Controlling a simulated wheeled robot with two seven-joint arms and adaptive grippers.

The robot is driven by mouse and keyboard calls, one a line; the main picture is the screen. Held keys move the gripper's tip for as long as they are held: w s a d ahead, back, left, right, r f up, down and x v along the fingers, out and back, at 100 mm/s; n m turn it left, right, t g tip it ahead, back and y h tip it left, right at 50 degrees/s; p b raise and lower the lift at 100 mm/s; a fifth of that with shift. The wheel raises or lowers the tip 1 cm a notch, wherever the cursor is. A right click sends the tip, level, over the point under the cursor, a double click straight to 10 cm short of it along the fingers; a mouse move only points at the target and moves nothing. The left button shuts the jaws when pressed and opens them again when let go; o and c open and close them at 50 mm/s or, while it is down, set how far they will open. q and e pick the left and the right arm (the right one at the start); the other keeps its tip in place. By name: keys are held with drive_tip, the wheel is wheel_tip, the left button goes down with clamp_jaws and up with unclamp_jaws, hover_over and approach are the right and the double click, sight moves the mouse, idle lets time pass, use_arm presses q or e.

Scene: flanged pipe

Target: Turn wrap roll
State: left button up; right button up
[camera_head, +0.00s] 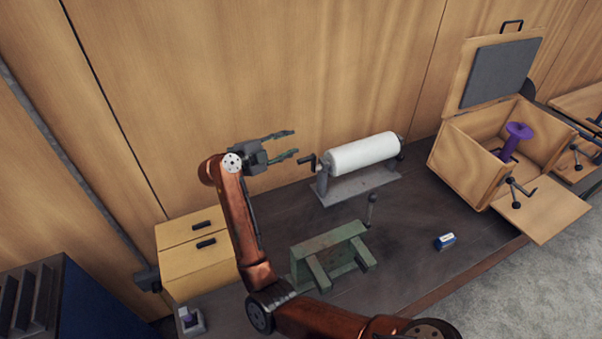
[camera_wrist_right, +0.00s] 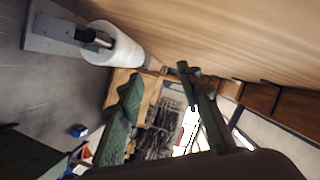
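The white wrap roll (camera_head: 364,153) lies horizontally on a grey stand (camera_head: 352,187) against the back wall. A dark crank handle (camera_head: 308,160) sticks out at its left end. My right gripper (camera_head: 294,143) is open and empty, a little left of the crank and apart from it, with its fingers pointing right. In the right wrist view the roll (camera_wrist_right: 116,46) and its stand (camera_wrist_right: 45,40) are at the upper left, outside the two spread green fingers (camera_wrist_right: 157,80). My left gripper is not in view.
A green metal stand (camera_head: 330,254) with an upright lever (camera_head: 371,208) is in front of the roll. A drawer unit (camera_head: 196,262) is at left. An open wooden box (camera_head: 467,165) with a purple spool (camera_head: 518,133) is at right. A small blue-white block (camera_head: 446,241) lies on the dark table.

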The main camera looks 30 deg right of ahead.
drive_tip(key=b, duration=0.7)
approach(303, 160)
drive_tip(key=d, duration=0.1)
drive_tip(key=w+d+f, duration=0.1)
drive_tip(key=shift+w+d+f, duration=0.2)
drive_tip(key=shift+d+f, duration=0.05)
drive_tip(key=shift+d, duration=0.15)
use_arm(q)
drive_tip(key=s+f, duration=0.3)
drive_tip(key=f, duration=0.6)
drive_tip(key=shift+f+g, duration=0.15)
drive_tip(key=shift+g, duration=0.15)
use_arm(e)
drive_tip(key=shift+x, duration=3.9)
drive_tip(key=shift+c, duration=0.5)
clamp_jaws()
